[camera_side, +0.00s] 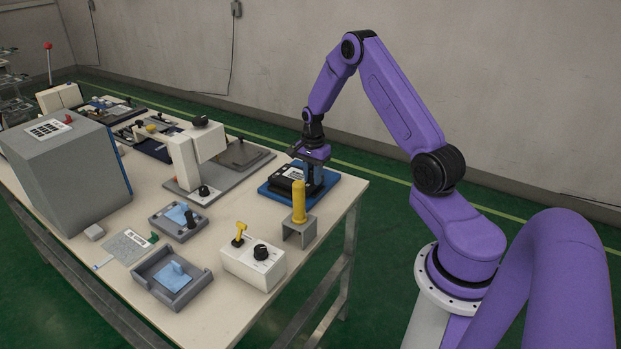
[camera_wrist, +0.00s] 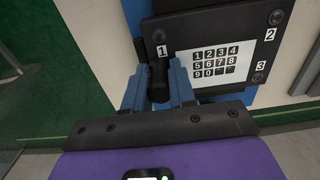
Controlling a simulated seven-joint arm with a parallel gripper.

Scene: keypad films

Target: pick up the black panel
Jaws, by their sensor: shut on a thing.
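The black panel (camera_wrist: 222,50) shows in the wrist view with a white keypad of number keys and the labels 1, 2 and 3. It lies flat on a blue base (camera_wrist: 250,95), and also shows in the side view (camera_side: 289,173) at the table's far right corner. My gripper (camera_wrist: 158,92) points down at the panel's edge by label 1. Its two blue fingers are shut on an upright black knob (camera_wrist: 158,72) there. Whether the knob is part of the panel is hard to tell. No gap under the panel is visible.
A yellow cylinder (camera_side: 299,199) on a grey stand (camera_side: 299,232) is close in front of the blue base. A white box with a yellow switch (camera_side: 253,262), grey trays (camera_side: 170,277) and a white press-like device (camera_side: 188,157) stand to the left. The table edge is close on the right.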

